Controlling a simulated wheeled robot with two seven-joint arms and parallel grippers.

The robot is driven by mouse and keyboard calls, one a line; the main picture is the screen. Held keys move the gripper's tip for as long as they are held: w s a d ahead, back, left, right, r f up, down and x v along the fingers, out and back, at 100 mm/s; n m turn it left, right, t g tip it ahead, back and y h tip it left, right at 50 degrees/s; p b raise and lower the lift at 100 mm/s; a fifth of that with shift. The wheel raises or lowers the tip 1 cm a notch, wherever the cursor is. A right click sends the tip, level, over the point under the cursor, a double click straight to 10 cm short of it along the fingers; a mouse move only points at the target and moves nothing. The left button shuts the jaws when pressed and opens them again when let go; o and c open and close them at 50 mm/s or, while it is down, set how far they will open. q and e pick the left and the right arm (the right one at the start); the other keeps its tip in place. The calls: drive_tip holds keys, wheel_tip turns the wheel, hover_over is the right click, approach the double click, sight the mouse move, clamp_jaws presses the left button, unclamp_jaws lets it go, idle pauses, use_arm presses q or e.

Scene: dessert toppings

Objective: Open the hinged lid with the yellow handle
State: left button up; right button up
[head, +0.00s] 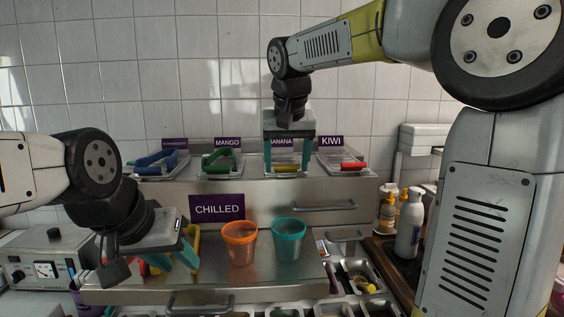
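The yellow handle (286,168) lies at the front of the banana compartment on the raised steel shelf. The hinged lid there is clear and mostly hidden behind my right gripper, so its angle is hard to tell. My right gripper (286,170) points down over this compartment. Its two teal fingers are spread, with the yellow handle showing between them; I cannot tell whether they touch it.
Neighbouring compartments have blue (155,159), green (218,162) and red (353,166) handles. A purple CHILLED sign (217,208), an orange cup (240,243) and a teal cup (288,239) stand below. Bottles (409,224) stand at the right. A tiled wall is behind.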

clamp_jaws()
drive_tip(key=shift+w+r, duration=0.15)
drive_tip(key=shift+r, duration=0.45)
drive_tip(key=w+r, duration=0.5)
drive_tip(key=r, duration=0.4)
drive_tip(key=shift+w+r, duration=0.25)
drive_tip(key=o, duration=1.1)
unclamp_jaws()
drive_tip(key=shift+w+f, duration=0.1)
